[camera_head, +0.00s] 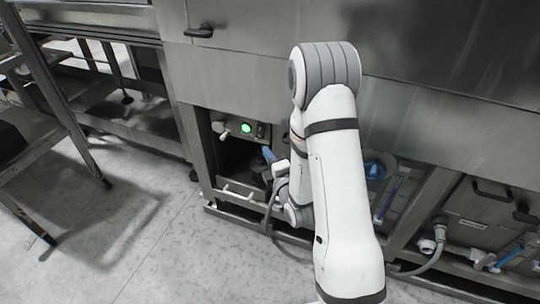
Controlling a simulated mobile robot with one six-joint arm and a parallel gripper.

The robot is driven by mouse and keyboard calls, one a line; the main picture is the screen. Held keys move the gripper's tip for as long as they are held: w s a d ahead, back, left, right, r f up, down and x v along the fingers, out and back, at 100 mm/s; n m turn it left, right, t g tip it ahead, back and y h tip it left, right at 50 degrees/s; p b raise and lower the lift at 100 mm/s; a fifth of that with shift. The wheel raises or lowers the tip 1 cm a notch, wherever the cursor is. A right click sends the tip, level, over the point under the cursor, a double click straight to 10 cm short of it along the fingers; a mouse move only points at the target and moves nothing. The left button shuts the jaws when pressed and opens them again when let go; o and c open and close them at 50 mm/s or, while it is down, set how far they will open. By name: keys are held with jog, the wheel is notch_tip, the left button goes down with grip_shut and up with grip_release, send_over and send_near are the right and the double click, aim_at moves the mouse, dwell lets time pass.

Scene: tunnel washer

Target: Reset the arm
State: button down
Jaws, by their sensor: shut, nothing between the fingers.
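My white arm (343,190) with grey joint covers rises from the bottom of the head view and folds over at the top. Its far links (298,213) come down behind the forearm, in front of the washer's lower bay. I cannot make out my gripper; the arm and the dark bay hide that area. The steel tunnel washer (238,75) stands behind the arm. A control panel (233,128) with a lit green button (246,128) shows left of the arm.
Hoses and blue fittings (375,170) fill the open lower bays right of the arm. A grey pipe (436,245) bends out low at the right. A metal rack (45,95) stands at the left. The tiled floor (130,225) at lower left is clear.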

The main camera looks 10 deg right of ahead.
jog(key=shift+s+d, duration=0.1)
jog(key=shift+s, duration=0.15)
jog(key=shift+r, duration=0.1)
jog(key=s+d+r+m+g+h+p, duration=0.2)
jog(key=r+m+g+p, duration=0.2)
jog(key=r+m+p, duration=0.45)
jog(key=s+d+r+m+g+h+p, duration=0.25)
jog(key=r+g+p, duration=0.2)
jog(key=r, duration=0.65)
jog(key=s+r+m+g+p, duration=0.7)
jog(key=s+r+m+p, duration=0.3)
jog(key=s+r, duration=0.7)
jog(key=s+p, duration=0.1)
jog(key=s, duration=0.3)
jog(key=shift+a+r, duration=0.2)
jog(key=shift+a, duration=0.1)
